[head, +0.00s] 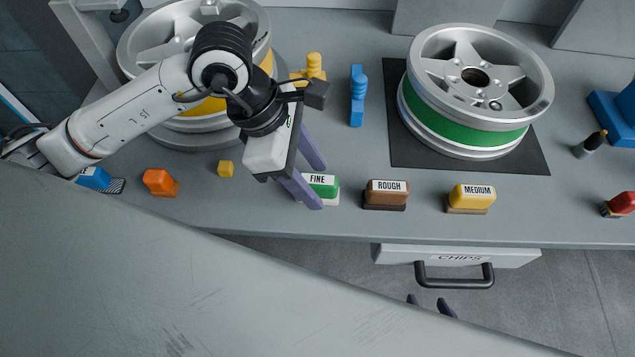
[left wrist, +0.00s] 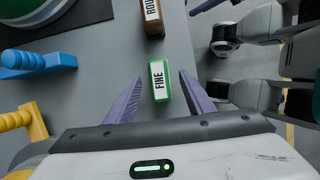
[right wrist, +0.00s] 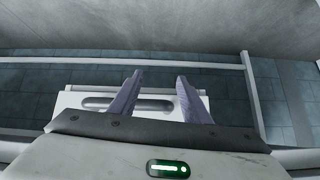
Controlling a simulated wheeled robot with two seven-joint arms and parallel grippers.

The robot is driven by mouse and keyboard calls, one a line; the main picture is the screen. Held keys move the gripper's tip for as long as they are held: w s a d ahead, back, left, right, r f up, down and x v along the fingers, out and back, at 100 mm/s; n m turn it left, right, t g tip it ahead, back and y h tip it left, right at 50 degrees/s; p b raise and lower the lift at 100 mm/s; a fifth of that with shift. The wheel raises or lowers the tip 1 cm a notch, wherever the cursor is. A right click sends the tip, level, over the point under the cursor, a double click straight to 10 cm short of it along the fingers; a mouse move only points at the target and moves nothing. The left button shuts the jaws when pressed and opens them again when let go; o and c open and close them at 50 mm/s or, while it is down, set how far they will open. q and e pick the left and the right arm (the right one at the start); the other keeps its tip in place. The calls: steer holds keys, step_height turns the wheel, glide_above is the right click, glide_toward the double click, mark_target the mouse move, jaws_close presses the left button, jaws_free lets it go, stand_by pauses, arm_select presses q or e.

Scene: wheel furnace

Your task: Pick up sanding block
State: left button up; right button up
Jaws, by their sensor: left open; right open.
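Three labelled sanding blocks lie in a row along the bench's front edge: green FINE (head: 324,183), brown ROUGH (head: 386,195) and yellow MEDIUM (head: 470,199). My left gripper (head: 320,188) is open over the FINE block and partly hides it. In the left wrist view the FINE block (left wrist: 159,82) lies between the two open fingers (left wrist: 161,78), with gaps on both sides. The ROUGH block (left wrist: 153,18) shows beyond it. My right gripper (head: 430,303) is open and empty below the bench edge, in front of a drawer; its fingers show in the right wrist view (right wrist: 160,76).
A wheel with a green band (head: 470,120) sits on a dark mat (head: 520,160); another wheel (head: 140,45) stands behind my left arm. A blue tool (head: 357,96), yellow tool (head: 313,68), yellow cube (head: 225,169) and orange item (head: 160,182) stand nearby. The CHIPS drawer (head: 400,254) has a handle.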

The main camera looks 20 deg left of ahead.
mark_target(317, 179)
arm_select(q)
steer(key=shift+x, duration=1.15)
steer(key=c, duration=1.2)
step_height(317, 179, up, 10)
steer(key=shift+r, duration=0.1)
steer(key=o, duration=0.5)
steer(key=c, duration=0.3)
